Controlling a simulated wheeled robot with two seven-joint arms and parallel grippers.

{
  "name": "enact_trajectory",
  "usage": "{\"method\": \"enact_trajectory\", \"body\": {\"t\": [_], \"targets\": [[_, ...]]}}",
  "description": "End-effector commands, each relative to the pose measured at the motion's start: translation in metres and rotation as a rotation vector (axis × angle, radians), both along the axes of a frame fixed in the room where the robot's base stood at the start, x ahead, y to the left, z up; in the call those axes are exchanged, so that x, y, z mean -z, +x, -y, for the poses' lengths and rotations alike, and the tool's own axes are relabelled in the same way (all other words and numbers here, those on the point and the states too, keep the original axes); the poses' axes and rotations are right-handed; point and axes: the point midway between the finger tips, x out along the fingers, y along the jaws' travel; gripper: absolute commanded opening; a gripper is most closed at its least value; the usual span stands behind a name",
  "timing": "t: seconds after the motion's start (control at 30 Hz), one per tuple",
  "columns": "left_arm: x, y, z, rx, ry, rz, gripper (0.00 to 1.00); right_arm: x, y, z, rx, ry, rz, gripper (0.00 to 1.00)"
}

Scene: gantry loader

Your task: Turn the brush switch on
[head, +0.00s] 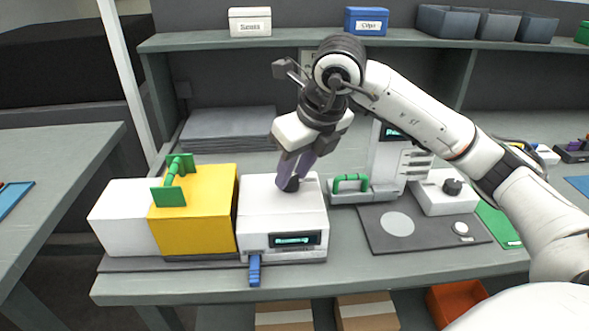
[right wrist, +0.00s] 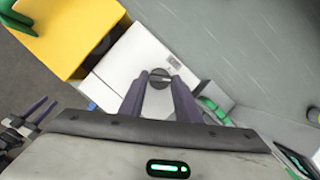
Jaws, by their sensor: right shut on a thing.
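A white box (head: 262,208) with a lit display (head: 294,240) stands near the front of the table. The green text on the display is too small to read surely. A dark round knob (right wrist: 158,78) sits on the box's top face, with a small plate (right wrist: 174,61) beside it. My right gripper (head: 291,182) reaches down from above and its fingers are shut on the knob. The fingers partly hide the knob in the head view.
A yellow block (head: 205,210) with a green handle (head: 174,175) stands left of the box. A blue tab (head: 254,271) sticks out at the box's front. A green-handled machine (head: 385,165) and a grey plate (head: 385,240) lie to the right. A shelf (head: 290,41) runs behind.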

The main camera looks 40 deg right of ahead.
Motion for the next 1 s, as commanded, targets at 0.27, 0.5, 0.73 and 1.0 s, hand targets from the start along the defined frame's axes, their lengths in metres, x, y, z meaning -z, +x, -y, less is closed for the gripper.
{"method": "enact_trajectory", "body": {"t": [0.27,0.5,0.73,1.0], "targets": [[0.0000,-0.0002,0.0003,0.000,0.000,0.000,0.33,-0.0008,0.0002,-0.0006,0.082,-0.001,0.001,0.07],[0.0001,-0.0002,0.0002,0.000,0.000,0.000,0.33,-0.0006,0.0001,-0.0006,0.099,0.000,0.001,0.07],[0.0004,-0.0002,0.0000,0.000,0.000,-0.001,0.33,-0.0006,0.0001,-0.0006,0.098,0.001,0.001,0.07],[0.0006,-0.0001,-0.0002,-0.001,0.000,-0.001,0.33,-0.0004,0.0000,-0.0008,0.096,0.000,0.000,0.48]]}}
